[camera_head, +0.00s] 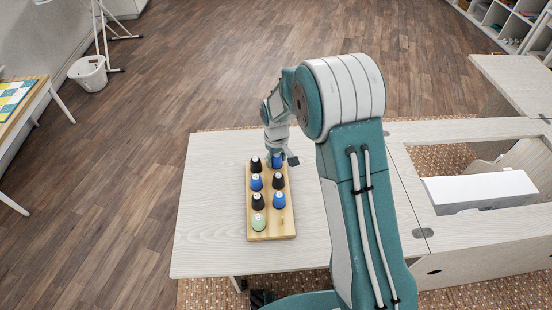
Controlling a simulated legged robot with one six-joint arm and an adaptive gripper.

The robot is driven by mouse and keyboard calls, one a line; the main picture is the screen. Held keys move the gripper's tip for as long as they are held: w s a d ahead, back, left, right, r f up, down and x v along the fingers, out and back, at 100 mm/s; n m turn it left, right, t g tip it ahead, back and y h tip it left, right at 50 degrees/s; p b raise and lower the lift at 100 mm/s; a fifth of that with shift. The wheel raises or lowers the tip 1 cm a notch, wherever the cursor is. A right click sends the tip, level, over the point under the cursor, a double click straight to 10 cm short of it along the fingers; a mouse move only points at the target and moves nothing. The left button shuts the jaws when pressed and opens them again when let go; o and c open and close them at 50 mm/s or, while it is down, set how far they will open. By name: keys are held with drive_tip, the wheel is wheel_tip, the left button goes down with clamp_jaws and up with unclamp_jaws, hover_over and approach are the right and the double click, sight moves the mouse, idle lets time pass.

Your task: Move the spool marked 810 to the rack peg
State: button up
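A wooden rack (282,231) stands on the pale cabinet top and carries several spools in two columns. The left column has a black spool (256,165) at the back, a blue spool (256,182), another black spool (258,201) and a pale green spool (258,222) at the front. The right column has a blue spool (277,161) at the back, a black spool (278,181) and another blue spool (279,200). The rack's front right place holds no spool. The number 810 is too small to read. My gripper (281,158) is at the rack's back right, beside the back blue spool; its fingers are unclear.
The pale cabinet top (210,225) is bare left of the rack. To the right is an open cabinet well with a white machine-like block (480,191). A white basket (89,73) stands on the floor at the far left.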

drive_tip(key=shift+o, duration=1.2)
drive_tip(key=shift+r, duration=0.15)
wheel_tip(320, 180, up, 12)
drive_tip(key=shift+f, duration=0.2)
